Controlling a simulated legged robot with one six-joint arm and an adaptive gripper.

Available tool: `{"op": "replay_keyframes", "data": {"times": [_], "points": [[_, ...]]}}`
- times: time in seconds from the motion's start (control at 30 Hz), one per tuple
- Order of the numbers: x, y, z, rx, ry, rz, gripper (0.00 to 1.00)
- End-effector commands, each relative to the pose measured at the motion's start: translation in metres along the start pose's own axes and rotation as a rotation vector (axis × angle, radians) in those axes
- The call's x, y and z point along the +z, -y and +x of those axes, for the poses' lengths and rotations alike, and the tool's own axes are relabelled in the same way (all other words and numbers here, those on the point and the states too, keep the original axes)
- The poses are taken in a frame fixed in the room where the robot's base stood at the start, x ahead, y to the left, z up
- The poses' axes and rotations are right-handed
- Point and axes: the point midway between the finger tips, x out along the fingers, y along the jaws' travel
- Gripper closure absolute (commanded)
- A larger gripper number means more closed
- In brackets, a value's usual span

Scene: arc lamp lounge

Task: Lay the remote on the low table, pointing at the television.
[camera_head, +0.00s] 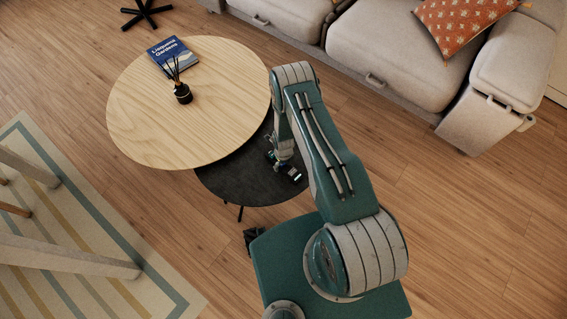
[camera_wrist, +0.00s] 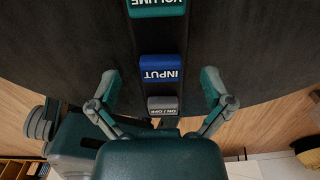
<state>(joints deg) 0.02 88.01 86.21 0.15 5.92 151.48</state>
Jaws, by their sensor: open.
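The remote (camera_wrist: 160,97) is a long dark bar with big teal VOLUME, blue INPUT and grey ON/OFF buttons. My gripper (camera_wrist: 159,77) is open, one finger on each side of the remote, with gaps to both. In the head view my gripper (camera_head: 284,168) is low over the black low table (camera_head: 232,178); the remote is too small to make out there. No television shows.
A higher round wooden table (camera_head: 150,130) partly overlaps the black one. It bears a blue book (camera_head: 173,55) and a black reed diffuser (camera_head: 182,94). A beige sofa (camera_head: 385,50) stands behind. A striped rug (camera_head: 85,245) and pale wooden legs (camera_head: 65,258) are at left. Floor at right is clear.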

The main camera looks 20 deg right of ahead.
Motion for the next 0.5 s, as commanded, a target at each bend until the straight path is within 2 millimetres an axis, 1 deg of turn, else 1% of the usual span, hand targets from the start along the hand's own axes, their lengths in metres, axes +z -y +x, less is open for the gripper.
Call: {"op": "replay_keyframes", "data": {"times": [0.5], "points": [[0.001, 0.001, -0.088, -0.002, 0.003, 0.000, 0.00]]}}
